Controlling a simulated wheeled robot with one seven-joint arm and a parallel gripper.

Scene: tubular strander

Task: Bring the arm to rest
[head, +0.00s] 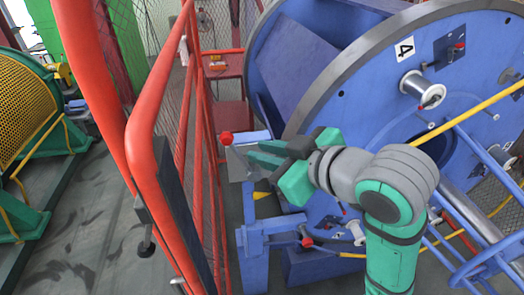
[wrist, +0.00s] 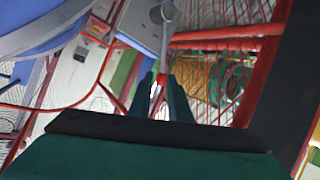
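My arm is green and grey and reaches in from the lower right in the head view. My gripper (head: 252,154) points left, beside a grey plate or box (head: 236,166) with a red knob (head: 226,138) at its upper left corner. In the wrist view the two dark green fingers (wrist: 161,78) stand a little apart, with a gap between them. Nothing is visibly held. Whether the gripper touches the box is unclear.
A red guard rail with mesh (head: 146,110) stands close to the left of my gripper. A big blue disc marked 4 (head: 355,85) and yellow and blue tubes fill the right. A blue stand (head: 252,245) is below. Grey floor (head: 95,200) lies open beyond the rail.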

